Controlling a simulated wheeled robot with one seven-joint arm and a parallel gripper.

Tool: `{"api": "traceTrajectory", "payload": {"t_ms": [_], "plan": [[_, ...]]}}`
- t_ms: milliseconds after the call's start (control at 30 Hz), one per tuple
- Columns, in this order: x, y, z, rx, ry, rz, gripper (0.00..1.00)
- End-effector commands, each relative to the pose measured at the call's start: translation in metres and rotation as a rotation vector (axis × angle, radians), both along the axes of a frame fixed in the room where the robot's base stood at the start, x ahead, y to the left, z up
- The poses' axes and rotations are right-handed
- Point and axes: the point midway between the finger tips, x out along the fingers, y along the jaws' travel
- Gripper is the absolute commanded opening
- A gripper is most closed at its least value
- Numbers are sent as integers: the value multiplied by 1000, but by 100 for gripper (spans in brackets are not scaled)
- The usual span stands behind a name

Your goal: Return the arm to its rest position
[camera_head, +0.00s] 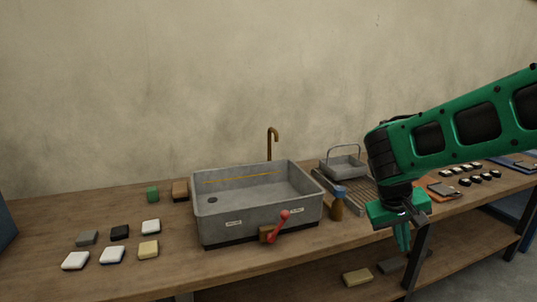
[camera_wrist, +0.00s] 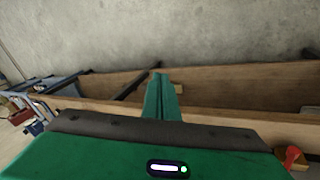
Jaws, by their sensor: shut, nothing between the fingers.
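My green arm reaches in from the right in the head view. My gripper (camera_head: 403,238) points down in front of the bench's front edge, to the right of the sink. Its green fingers are shut with nothing between them. The closed fingers also show in the wrist view (camera_wrist: 160,90), against the bench's side. The gripper appears apart from the objects on the bench.
The wooden bench (camera_head: 150,267) carries a grey sink (camera_head: 222,218) with a red lever (camera_head: 277,228), a brown-handled brush (camera_head: 337,206), and a wire-handled basket (camera_head: 343,168). Several small blocks lie left. A lower shelf (camera_head: 315,287) holds a tan block (camera_head: 357,277).

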Motion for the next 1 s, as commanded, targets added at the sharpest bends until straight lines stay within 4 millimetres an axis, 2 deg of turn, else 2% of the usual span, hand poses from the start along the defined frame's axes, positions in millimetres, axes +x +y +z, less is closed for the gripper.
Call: {"api": "traceTrajectory", "payload": {"t_ms": [33,133,400,500,700,833,1000], "plan": [[-15,-17,1,32,8,-44,0],[-44,-40,1,93,30,-114,0],[-128,-78,1,251,64,-287,0],[-160,-84,1,304,68,-346,0],[-214,-84,-1,395,71,-443,0],[-235,-80,-2,430,70,-481,0],[-246,-77,-3,449,70,-499,0]]}}
